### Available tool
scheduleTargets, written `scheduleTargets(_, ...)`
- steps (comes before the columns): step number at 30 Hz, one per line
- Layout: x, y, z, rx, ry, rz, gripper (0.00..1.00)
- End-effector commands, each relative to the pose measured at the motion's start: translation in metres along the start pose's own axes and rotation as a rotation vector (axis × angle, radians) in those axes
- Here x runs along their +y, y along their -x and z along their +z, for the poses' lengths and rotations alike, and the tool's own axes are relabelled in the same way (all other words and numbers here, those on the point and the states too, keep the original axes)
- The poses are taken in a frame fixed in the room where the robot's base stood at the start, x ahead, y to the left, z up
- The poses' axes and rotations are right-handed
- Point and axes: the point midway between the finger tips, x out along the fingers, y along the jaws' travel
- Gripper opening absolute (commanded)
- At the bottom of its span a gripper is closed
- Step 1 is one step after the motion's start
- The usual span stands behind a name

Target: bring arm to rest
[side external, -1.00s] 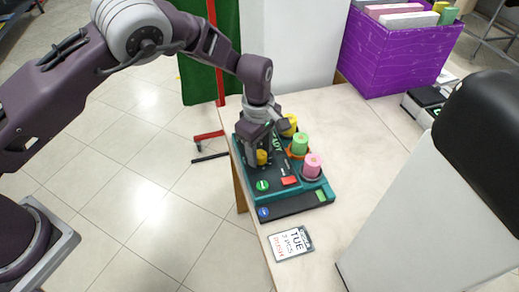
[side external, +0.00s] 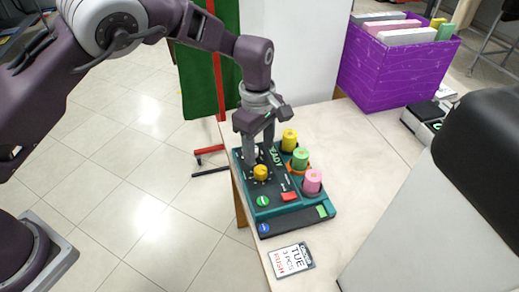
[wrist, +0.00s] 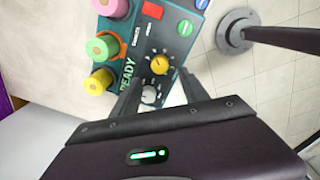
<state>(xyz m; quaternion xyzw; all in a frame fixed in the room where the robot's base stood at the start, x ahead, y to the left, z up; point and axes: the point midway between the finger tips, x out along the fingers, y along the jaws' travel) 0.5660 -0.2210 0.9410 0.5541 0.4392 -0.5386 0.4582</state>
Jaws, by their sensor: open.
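My gripper (side external: 259,156) points down above the rear left part of a dark teal control panel (side external: 258,214) on the table. Its fingers are apart with nothing held between them. In the wrist view, the fingers (wrist: 157,93) reach toward a white-grey knob (wrist: 149,94) on the panel. A yellow knob (side external: 260,172) sits just in front of the fingers and also shows in the wrist view (wrist: 159,64). Whether a fingertip touches the panel is hard to tell.
Yellow (side external: 289,140), green (side external: 300,158) and pink (side external: 312,181) spools stand along the panel's right side. A ticket card (side external: 291,260) lies in front. A purple box (side external: 393,75) with folders stands at the back right. The middle of the table (side external: 365,145) is clear.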

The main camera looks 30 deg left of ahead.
Motion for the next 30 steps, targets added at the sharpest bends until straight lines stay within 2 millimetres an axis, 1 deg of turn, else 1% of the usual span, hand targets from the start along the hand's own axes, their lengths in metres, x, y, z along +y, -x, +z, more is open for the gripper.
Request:
scheduleTargets(5,0.0,0.0,0.0,0.0,0.0,0.0,0.53)
scheduleTargets(7,-0.001,0.006,-0.002,-0.006,-0.007,0.004,0.53)
scheduleTargets(8,-0.002,0.014,-0.005,-0.012,-0.017,0.009,0.53)
scheduleTargets(10,-0.009,0.049,-0.018,-0.042,-0.071,0.035,0.53)
scheduleTargets(11,-0.015,0.07,-0.026,-0.058,-0.11,0.052,0.53)
scheduleTargets(12,-0.028,0.1,-0.037,-0.078,-0.176,0.08,0.53)
scheduleTargets(14,-0.054,0.144,-0.054,-0.097,-0.295,0.129,0.53)
scheduleTargets(15,-0.075,0.169,-0.064,-0.099,-0.382,0.164,0.53)
scheduleTargets(17,-0.11,0.202,-0.076,-0.085,-0.517,0.218,0.53)
scheduleTargets(18,-0.135,0.219,-0.084,-0.064,-0.611,0.253,0.53)
scheduleTargets(19,-0.155,0.23,-0.088,-0.042,-0.682,0.278,0.53)
scheduleTargets(20,-0.175,0.238,-0.092,-0.014,-0.755,0.3,0.53)
scheduleTargets(21,-0.202,0.246,-0.096,0.031,-0.851,0.325,0.53)
scheduleTargets(23,-0.239,0.251,-0.101,0.109,-0.986,0.349,0.53)
scheduleTargets(24,-0.261,0.251,-0.103,0.164,-1.068,0.354,0.53)
scheduleTargets(27,-0.301,0.242,-0.108,0.287,-1.227,0.341,0.53)
scheduleTargets(30,-0.323,0.233,-0.111,0.362,-1.317,0.318,0.53)
